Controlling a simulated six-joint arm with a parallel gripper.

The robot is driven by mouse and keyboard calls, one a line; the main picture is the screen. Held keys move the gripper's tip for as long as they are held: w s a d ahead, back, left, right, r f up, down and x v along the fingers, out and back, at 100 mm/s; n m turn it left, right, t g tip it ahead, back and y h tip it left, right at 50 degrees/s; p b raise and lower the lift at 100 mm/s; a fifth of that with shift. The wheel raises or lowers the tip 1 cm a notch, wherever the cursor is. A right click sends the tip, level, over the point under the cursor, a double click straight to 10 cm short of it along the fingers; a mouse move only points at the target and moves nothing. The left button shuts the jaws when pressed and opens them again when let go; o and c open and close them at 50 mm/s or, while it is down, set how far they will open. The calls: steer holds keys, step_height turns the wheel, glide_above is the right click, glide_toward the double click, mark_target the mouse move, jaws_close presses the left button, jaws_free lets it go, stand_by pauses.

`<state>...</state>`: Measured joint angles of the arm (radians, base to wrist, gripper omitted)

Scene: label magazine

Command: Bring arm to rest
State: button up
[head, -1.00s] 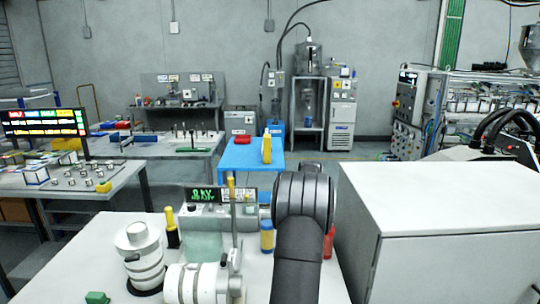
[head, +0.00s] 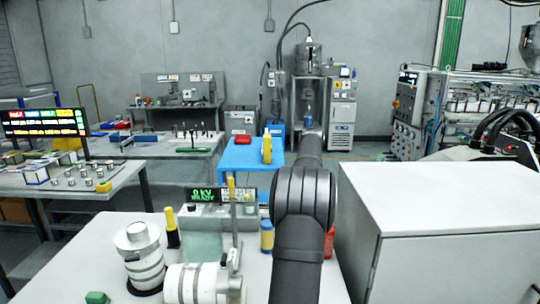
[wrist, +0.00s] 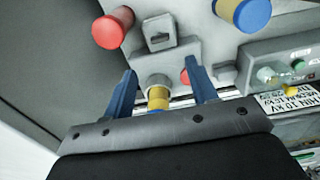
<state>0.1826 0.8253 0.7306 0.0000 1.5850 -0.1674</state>
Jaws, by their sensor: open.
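My gripper (wrist: 162,88) shows in the wrist view with its two blue fingers spread apart. It is open, and nothing is clamped between the fingers. A small yellow and blue cylinder (wrist: 158,97) shows in the gap between them; I cannot tell how far beyond the fingertips it lies. In the head view my dark arm rises from the bottom centre, with its joint in front and a link reaching away behind it. The gripper itself is hidden there.
A large white cabinet (head: 440,210) stands close on the arm's right. On its left are white cylindrical bodies (head: 143,255), a grey instrument (head: 195,215) with a green display and a blue-yellow cylinder (head: 266,236). A red cylinder (head: 329,242) is close right. A blue table (head: 240,155) stands beyond.

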step_height(320, 180, up, 7)
step_height(320, 180, down, 18)
steer(key=shift+r, duration=0.2)
steer(key=n, duration=0.3)
step_height(320, 180, up, 16)
steer(key=s+d+m+g, duration=0.1)
steer(key=d+m, duration=0.1)
steer(key=m, duration=0.6)
steer(key=shift+s+d+f+m, duration=0.15)
steer(key=shift+s+m, duration=0.15)
steer(key=shift+m, duration=0.1)
stand_by(0.3)
